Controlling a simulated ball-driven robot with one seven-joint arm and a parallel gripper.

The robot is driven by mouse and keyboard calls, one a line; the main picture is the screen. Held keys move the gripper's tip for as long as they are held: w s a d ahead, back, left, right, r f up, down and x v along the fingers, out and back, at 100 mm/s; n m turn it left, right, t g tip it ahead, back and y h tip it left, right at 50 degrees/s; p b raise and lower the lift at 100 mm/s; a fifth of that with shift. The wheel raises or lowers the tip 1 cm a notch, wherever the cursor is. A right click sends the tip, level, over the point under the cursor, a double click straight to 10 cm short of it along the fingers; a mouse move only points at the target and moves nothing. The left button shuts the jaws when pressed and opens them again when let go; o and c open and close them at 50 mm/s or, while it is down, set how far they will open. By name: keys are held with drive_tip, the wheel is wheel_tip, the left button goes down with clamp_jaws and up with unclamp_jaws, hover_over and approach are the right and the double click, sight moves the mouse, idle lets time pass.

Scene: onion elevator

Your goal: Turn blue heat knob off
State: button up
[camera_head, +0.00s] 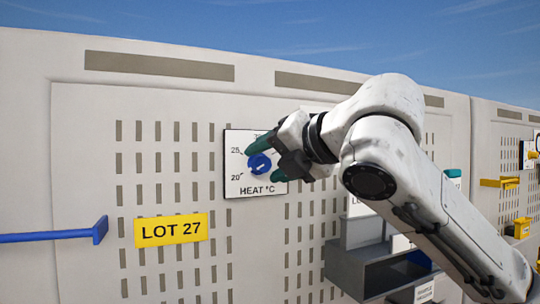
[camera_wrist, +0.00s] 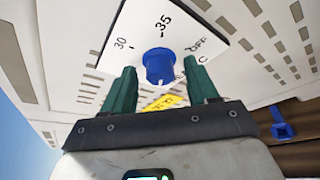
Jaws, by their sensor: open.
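The blue heat knob (camera_head: 259,163) sits on a white dial plate (camera_head: 236,184) marked "HEAT °C" on the perforated wall panel. In the wrist view the knob (camera_wrist: 159,66) is near the middle, with 30, 35 and OFF printed on the plate (camera_wrist: 190,22) around it. My gripper (camera_head: 261,160) is at the plate in the head view, with its green fingers partly covering the markings. In the wrist view my gripper (camera_wrist: 159,68) is open, one finger on each side of the knob, with visible gaps. I cannot clearly tell where the knob points.
A yellow "LOT 27" sign (camera_head: 171,230) is below left of the plate. A blue bar (camera_head: 50,236) sticks out at the far left. Grey shelf bins (camera_head: 362,266) are on the wall at lower right, partly behind my arm. Yellow fittings (camera_head: 499,183) are farther right.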

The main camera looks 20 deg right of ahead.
drive_tip(key=shift+w, duration=0.1)
drive_tip(key=shift+c, duration=0.3)
drive_tip(key=c, duration=1)
drive_tip(key=shift+f, duration=0.1)
